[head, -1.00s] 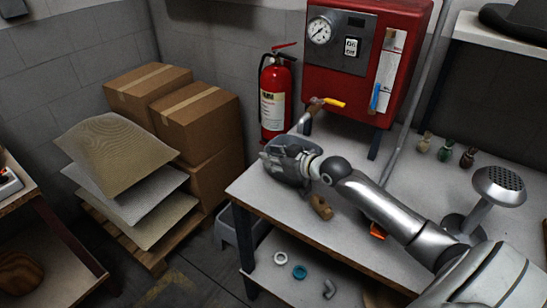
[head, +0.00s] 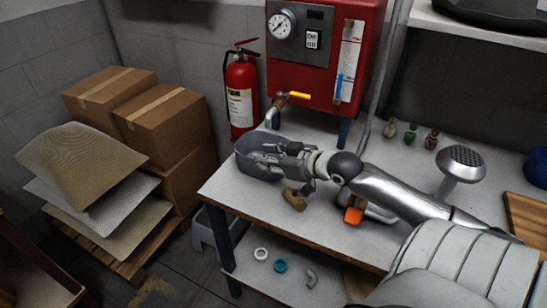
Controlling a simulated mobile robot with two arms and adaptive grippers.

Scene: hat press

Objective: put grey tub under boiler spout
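The grey tub (head: 250,166) stands on the table at its back left corner, its open top facing up. The boiler spout (head: 271,116), with a yellow lever, hangs from the red boiler (head: 318,85) just above the tub's back rim in the head view. How exactly the spout lines up over the tub's opening I cannot tell. My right gripper (head: 287,164) is at the tub's right side, its fingers spread apart and overlapping the rim in the picture. The fingers hide part of that side; they do not look clamped on it. My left gripper is out of view.
A brown object (head: 294,199) lies in front of my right gripper. An orange-ended item (head: 354,215) lies below my arm. A metal stand with a round perforated head (head: 461,163) and several small bottles (head: 411,134) are to the right. A red extinguisher (head: 241,95) stands behind the table.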

